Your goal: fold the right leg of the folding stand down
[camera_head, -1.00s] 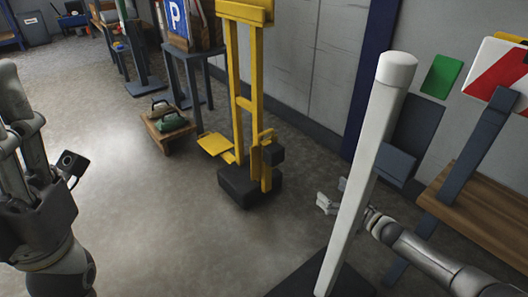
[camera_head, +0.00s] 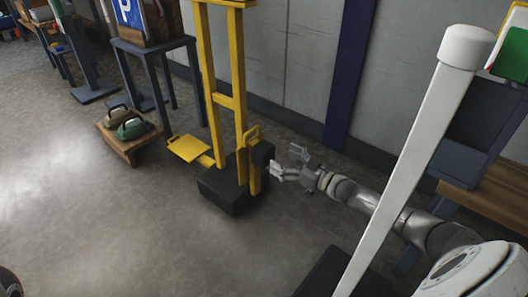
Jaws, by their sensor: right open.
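The yellow folding stand (camera_head: 237,75) stands upright with a black block (camera_head: 222,193) at its base. Its left leg (camera_head: 188,148) lies folded down, sticking out flat to the left. Its right leg (camera_head: 253,165) stands upright against the frame, with a dark block beside it. My right gripper (camera_head: 284,161) reaches in from the right. It is open and empty, its fingers pointing at the right leg, with a small gap seeming to remain. My left gripper is out of view.
A white post (camera_head: 420,150) rises in front of my right arm. A low wooden stool (camera_head: 128,143) with two handled weights (camera_head: 133,128) and a dark table (camera_head: 152,48) stand at left. A wooden bench (camera_head: 495,190) is at right. Floor in front of the stand is clear.

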